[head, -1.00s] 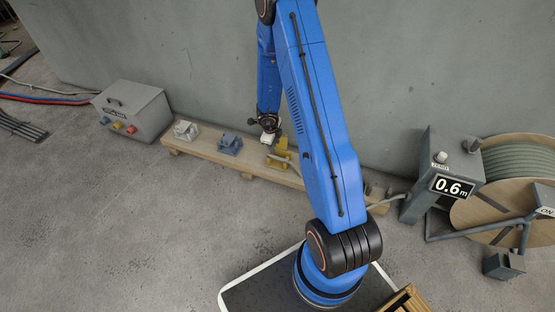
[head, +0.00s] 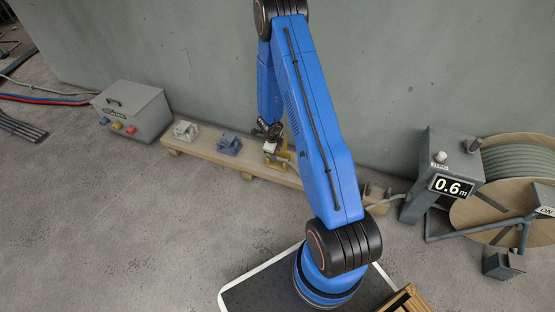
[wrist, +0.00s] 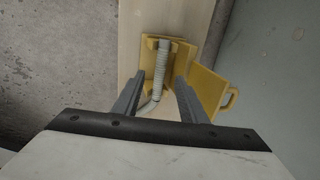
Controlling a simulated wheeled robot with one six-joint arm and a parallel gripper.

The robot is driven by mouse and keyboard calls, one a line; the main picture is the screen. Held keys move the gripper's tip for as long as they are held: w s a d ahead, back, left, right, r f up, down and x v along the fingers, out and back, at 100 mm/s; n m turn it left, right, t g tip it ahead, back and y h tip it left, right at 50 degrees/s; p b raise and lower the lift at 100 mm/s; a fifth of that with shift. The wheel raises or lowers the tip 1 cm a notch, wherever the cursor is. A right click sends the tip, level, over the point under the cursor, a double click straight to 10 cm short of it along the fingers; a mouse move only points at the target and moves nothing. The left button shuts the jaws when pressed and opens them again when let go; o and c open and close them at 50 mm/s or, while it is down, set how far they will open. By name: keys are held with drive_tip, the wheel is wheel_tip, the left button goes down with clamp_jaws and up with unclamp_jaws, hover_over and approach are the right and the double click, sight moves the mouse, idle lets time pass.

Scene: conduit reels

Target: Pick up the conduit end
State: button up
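The conduit end is a ribbed, light grey tube (wrist: 161,68) in the yellow holder (wrist: 207,92) on the wooden plank. In the wrist view it curves toward the lower left between my fingers. My gripper (wrist: 158,88) is open, with one grey finger on each side of the conduit and visible gaps to it. I cannot tell how deep the fingertips reach. In the head view my gripper (head: 272,148) is at the yellow holder (head: 284,160), and the conduit end cannot be made out there.
A blue holder (head: 229,144) and a white holder (head: 185,131) stand left on the plank (head: 204,151). A grey box (head: 132,110) is farther left. The wall (head: 190,50) rises close behind. A reel (head: 518,185) and a 0.6 m counter (head: 453,187) stand right.

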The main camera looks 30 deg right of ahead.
drive_tip(key=shift+x, duration=2.15)
drive_tip(key=shift+r, duration=0.1)
drive_tip(key=shift+s, duration=0.1)
clamp_jaws()
